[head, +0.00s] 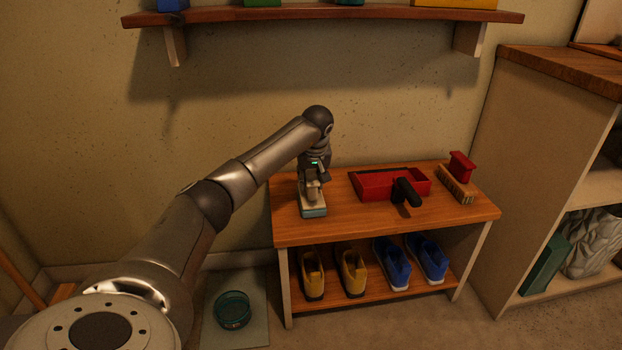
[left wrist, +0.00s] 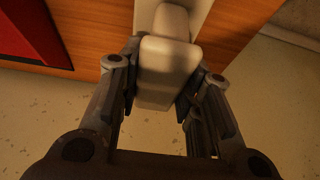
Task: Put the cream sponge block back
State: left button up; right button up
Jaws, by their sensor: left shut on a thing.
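The cream sponge block (head: 312,208) is at the left end of the wooden shoe bench's top (head: 420,218). It has a pale upper part and a blue-grey lower edge. In the left wrist view, its cream grip part (left wrist: 168,72) sits between my fingers, with a paler, wider part beyond it. My left gripper (head: 313,187) is shut on it from above. The block looks to be resting on the bench top or just over it; I cannot tell which. My right gripper is not in view.
Yellow and blue shoes (head: 386,262) fill the lower shelf. A wall shelf (head: 330,14) hangs above. A teal bowl (head: 232,309) is on the floor.

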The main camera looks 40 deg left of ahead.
pick_arm(q)
jog(key=o, duration=1)
